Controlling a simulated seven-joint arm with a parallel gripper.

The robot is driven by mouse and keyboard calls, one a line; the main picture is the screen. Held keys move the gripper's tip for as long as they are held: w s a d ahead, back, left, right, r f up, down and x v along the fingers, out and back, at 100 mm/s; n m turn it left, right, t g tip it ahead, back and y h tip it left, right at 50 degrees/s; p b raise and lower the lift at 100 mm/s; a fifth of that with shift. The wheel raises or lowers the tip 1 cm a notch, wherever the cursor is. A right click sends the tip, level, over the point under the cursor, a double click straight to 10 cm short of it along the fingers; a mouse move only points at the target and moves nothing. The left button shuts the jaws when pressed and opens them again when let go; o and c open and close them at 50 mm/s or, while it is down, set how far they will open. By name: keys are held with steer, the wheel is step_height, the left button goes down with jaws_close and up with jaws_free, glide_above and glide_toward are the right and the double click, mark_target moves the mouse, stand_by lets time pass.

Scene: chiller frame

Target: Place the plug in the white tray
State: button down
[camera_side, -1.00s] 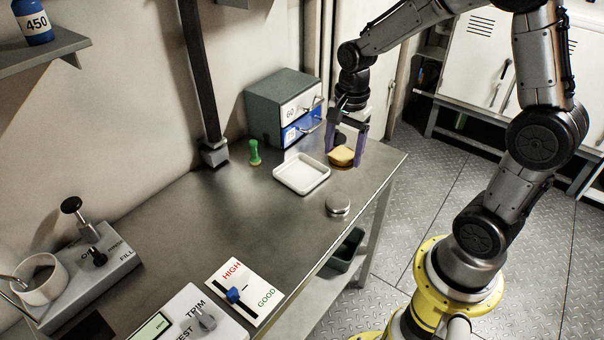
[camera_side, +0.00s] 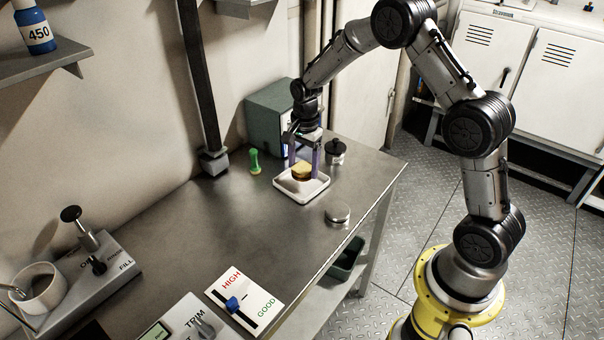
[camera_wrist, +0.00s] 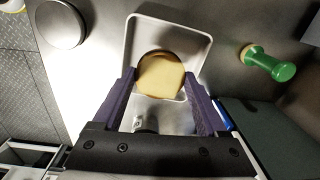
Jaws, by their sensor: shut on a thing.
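The tan, rounded plug (camera_side: 302,172) is between the purple fingers of my gripper (camera_side: 303,168). In the wrist view the plug (camera_wrist: 161,75) sits between the fingertips (camera_wrist: 160,82), which are shut on it. The square white tray (camera_side: 291,191) lies on the metal bench, directly below. Its raised rim (camera_wrist: 133,40) surrounds the plug in the wrist view. The plug is over the inside of the tray, low down; I cannot tell whether it touches the tray's floor.
A green knobbed piece (camera_side: 254,161) stands left of the tray. A round metal lid (camera_side: 338,213) lies in front, near the bench edge. A black-knobbed piece (camera_side: 335,149) stands behind right. A drawer cabinet (camera_side: 268,112) stands behind. The bench's middle is clear.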

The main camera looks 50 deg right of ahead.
mark_target(302, 167)
steer(key=shift+w+f, duration=0.25)
steer(key=shift+w, duration=0.05)
steer(key=shift+f, duration=1.5)
jaws_free()
steer(key=shift+s+f, duration=0.1)
steer(key=shift+f, duration=0.1)
steer(key=r, duration=1.2)
steer(key=shift+s+r, duration=0.2)
steer(key=shift+r, duration=0.05)
steer(key=s+a+r+n+t, duration=0.2)
steer(key=s+a+r+n, duration=0.2)
steer(key=s+r+n, duration=0.45)
steer(key=s+a+r+n+t, duration=0.2)
steer(key=s+a+r+n, duration=0.3)
steer(key=s, duration=0.6)
steer(key=s+n+t, duration=0.1)
steer(key=s+n, duration=0.2)
steer(key=s, duration=0.6)
steer(key=shift+s+a+f+n, duration=0.15)
steer(key=shift+a+f+n, duration=0.15)
steer(key=shift+f+n, duration=0.1)
